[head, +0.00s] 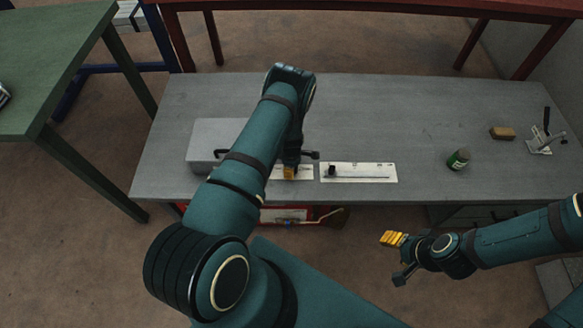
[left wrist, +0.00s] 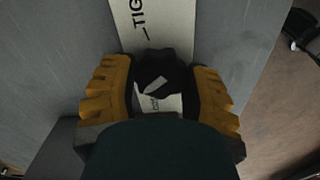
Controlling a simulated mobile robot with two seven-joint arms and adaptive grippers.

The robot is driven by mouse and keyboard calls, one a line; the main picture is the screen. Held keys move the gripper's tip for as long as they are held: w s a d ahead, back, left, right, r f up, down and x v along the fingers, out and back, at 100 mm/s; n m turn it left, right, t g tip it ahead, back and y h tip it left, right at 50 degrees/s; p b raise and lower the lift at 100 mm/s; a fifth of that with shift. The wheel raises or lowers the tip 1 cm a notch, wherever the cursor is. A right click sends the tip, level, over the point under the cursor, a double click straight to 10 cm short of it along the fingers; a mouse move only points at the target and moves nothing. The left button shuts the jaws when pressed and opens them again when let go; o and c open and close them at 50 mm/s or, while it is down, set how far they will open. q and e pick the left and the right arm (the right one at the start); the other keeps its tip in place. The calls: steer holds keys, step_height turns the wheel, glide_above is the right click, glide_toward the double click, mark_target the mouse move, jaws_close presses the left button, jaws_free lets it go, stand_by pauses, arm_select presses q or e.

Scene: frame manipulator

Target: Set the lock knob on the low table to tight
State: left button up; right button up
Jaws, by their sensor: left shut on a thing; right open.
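The low table (head: 400,110) is grey and lies across the head view. My left gripper (head: 290,172) reaches down to its front part, over a white label plate (head: 306,173). In the left wrist view my left gripper (left wrist: 160,95) has its yellow fingers on both sides of the black lock knob (left wrist: 162,78) and is shut on it. The knob has a pale pointer mark. The plate (left wrist: 165,22) shows part of the word "TIGHT" beyond the knob. The knob is hidden by the gripper in the head view. My right gripper (head: 397,258) is open and empty, in front of the table.
A second white plate (head: 358,172) with a slot and a black slider (head: 332,171) is just right. A grey box (head: 205,145) stands left of my arm.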

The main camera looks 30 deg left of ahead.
arm_select(q)
steer(key=m, duration=0.5)
steer(key=shift+m, duration=0.3)
steer(key=m, duration=1)
steer(key=shift+m, duration=0.4)
steer(key=m, duration=0.5)
steer(key=shift+m, duration=0.4)
steer(key=o, duration=1.2)
steer(key=shift+f, duration=0.1)
steer(key=shift+o, duration=0.2)
